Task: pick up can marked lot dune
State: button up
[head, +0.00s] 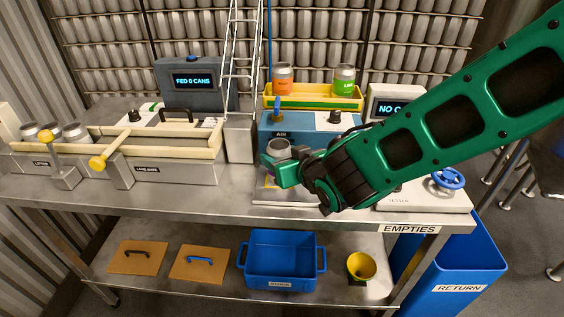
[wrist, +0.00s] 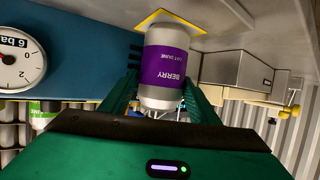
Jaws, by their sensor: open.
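The can marked lot dune (wrist: 165,68) has a purple label reading BERRY in the wrist view. It stands on a pad with a yellow border (wrist: 200,42). The wrist picture appears upside down. In the head view only the silver top of the can (head: 278,147) shows, with the rest hidden behind my gripper (head: 283,166). My gripper is open, with one green finger on each side of the can in the wrist view (wrist: 162,95). I cannot tell whether the fingers touch it.
The blue AIR unit (head: 300,128) with a gauge (wrist: 20,66) stands close behind the can. A yellow tray (head: 312,102) behind holds an orange can (head: 283,79) and a lime can (head: 344,79). The long lane rail (head: 150,147) lies left. A blue RETURN bin (head: 455,270) stands right.

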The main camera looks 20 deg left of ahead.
jog(key=shift+w+a+f, duration=0.2)
jog(key=shift+w+a, duration=0.1)
jog(key=shift+w, duration=0.05)
jog(key=c, duration=0.7)
jog(key=shift+r, duration=0.1)
jog(key=shift+c, duration=0.2)
